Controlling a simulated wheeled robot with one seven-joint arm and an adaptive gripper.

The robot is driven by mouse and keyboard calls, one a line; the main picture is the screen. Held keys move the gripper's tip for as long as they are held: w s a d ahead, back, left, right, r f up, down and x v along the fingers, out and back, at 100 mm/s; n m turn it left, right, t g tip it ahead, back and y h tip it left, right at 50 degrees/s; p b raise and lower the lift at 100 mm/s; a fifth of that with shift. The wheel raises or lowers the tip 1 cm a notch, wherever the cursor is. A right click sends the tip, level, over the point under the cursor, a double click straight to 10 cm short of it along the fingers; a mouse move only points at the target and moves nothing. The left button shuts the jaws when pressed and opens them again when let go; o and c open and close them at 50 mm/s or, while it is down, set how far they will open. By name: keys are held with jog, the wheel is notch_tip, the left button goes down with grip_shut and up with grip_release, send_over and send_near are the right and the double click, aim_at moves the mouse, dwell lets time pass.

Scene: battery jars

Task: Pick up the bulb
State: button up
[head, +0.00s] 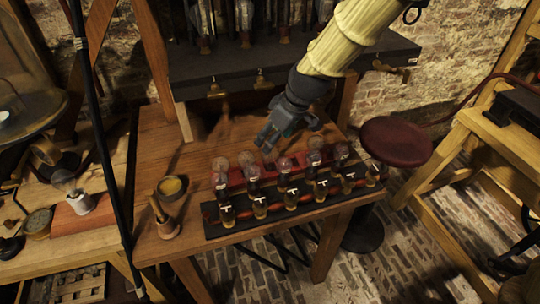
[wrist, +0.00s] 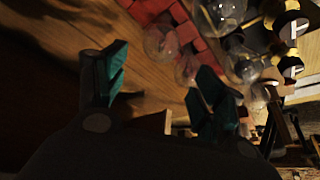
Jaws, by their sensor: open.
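Clear round glass bulbs stand in a row along a red strip (wrist: 197,38) on the wooden table; one bulb (head: 248,158) is near my gripper in the head view. The wrist view shows a bulb (wrist: 160,42) above the gap between the fingers and another bulb (wrist: 187,68) beside the right finger. Another bulb (head: 66,181) stands on a separate wooden base at the far left. I cannot tell which bulb is meant. My gripper (head: 267,139) is open and empty, above the table behind the row. It also shows in the wrist view (wrist: 160,75), with teal pads.
Several dark jars with white marks (head: 289,199) stand on a black tray (head: 222,233) in front of the bulbs. A yellow-topped cup (head: 172,187) and a wooden holder (head: 165,226) stand at left. A dark shelf (head: 215,85) is behind. Some bare wood lies left of the gripper.

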aim_at(270, 158)
jog(key=shift+d+p+x, duration=0.15)
jog(key=shift+p+x, duration=0.2)
jog(key=shift+x, duration=0.95)
jog(key=shift+d+p+x, duration=0.2)
jog(key=shift+p+x, duration=0.15)
jog(key=shift+x, duration=0.95)
jog(key=shift+f, duration=0.15)
jog(key=c, duration=0.9)
